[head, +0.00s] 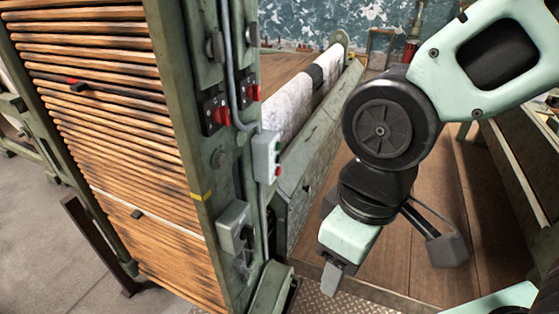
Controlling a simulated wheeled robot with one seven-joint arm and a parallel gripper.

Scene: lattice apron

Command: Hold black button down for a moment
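A small light-grey control box (265,158) is fixed to the side of the green machine post, with a green button and a red button (278,171) on its right face. I cannot make out a black button on it for certain. My gripper (332,280) points down, to the right of the post and lower than the control box, apart from both. Its grey fingertip shows under the pale green body; I cannot tell whether the fingers are open or shut. Nothing is seen held.
Red-handled switches (248,94) and a grey box (234,226) are also mounted on the green post (205,160). A slatted wooden panel (110,130) stands left of it. A fabric roll (305,95) lies behind. Wooden floor (420,240) shows around my gripper.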

